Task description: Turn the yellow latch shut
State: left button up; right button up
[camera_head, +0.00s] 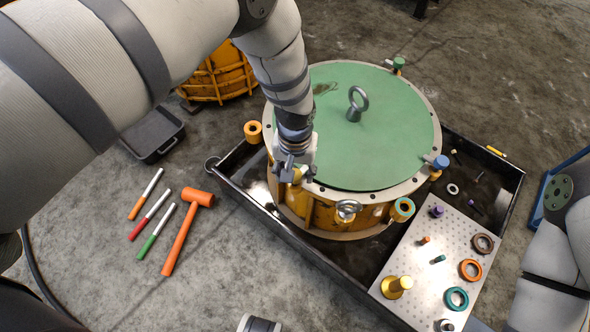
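My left gripper (291,172) points down at the near-left rim of the round yellow housing (321,212) with the green lid (385,136). A small yellow part (297,175) shows at its fingertips and may be the yellow latch. The gripper hides most of it, so I cannot tell its turn or whether the fingers grip it. My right arm shows at the right edge, but its gripper is out of view.
The housing stands in a black tray (265,209). A perforated plate (420,259) with rings and pegs lies at its right. A ring bolt (354,106) rises from the lid. An orange hammer (183,235) and several markers lie on the floor at left.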

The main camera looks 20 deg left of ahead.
pick_arm(q)
jog(key=shift+r, duration=0.1)
notch_tip(320, 180, up, 12)
dwell(0.5)
jog(key=s+a+f+g+p, duration=0.1)
jog(key=s+a+f+p, duration=0.15)
jog(key=s, duration=0.65)
jog(key=s+a+f+p, duration=0.2)
jog(key=s+a+p, duration=0.15)
jog(key=s, duration=0.55)
jog(key=s+a+r+p, duration=0.1)
jog(key=s+a+r, duration=0.1)
jog(key=s, duration=0.7)
jog(key=s+a+r+m+g+p, duration=0.1)
jog(key=s+a+r, duration=0.1)
jog(key=s, duration=0.8)
jog(key=shift+s, duration=0.2)
pick_arm(e)
jog(key=w+r+t, duration=0.3)
jog(key=w+r, duration=0.5)
jog(key=r, duration=0.1)
jog(key=shift+r, duration=0.15)
